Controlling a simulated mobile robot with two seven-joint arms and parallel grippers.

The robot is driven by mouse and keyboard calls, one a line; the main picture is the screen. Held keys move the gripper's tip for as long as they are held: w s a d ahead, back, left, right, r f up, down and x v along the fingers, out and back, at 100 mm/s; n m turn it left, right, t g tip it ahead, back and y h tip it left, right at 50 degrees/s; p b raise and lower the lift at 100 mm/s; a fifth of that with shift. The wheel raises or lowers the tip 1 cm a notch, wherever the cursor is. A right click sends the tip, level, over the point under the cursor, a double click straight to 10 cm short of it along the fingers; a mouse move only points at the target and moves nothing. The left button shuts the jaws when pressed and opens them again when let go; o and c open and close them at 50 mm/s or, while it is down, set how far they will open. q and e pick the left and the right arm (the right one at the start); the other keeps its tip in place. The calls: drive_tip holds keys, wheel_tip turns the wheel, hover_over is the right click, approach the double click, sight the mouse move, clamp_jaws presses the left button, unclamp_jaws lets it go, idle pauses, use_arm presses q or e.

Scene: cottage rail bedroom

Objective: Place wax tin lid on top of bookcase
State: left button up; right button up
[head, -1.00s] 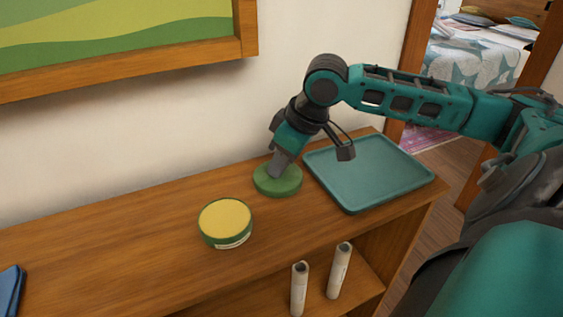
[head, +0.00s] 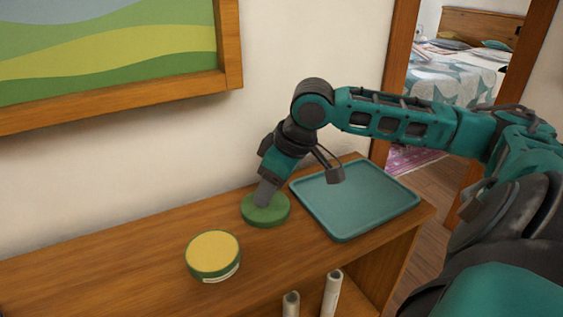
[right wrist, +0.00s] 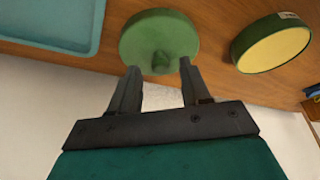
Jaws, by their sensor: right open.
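The wax tin lid (head: 265,211), a flat green disc, lies on the wooden bookcase top (head: 120,262), beside the tray. In the right wrist view the lid (right wrist: 160,28) shows a small knob at its middle. My right gripper (head: 262,203) is over the lid in the head view. In the right wrist view its fingers (right wrist: 158,72) are open, apart on either side of the knob's near end; contact is unclear. The round tin (head: 213,256), with yellow wax and a green side, stands left of the lid. My left gripper is not in view.
A teal tray (head: 355,200) lies right of the lid, near the bookcase's right end. Two pale rolls (head: 332,292) stand on a shelf below. A framed picture (head: 110,60) hangs on the wall behind. The bookcase top left of the tin is clear.

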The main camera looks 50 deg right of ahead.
drive_tip(key=v, duration=1)
drive_tip(key=shift+r, duration=0.4)
drive_tip(key=shift+s, duration=0.1)
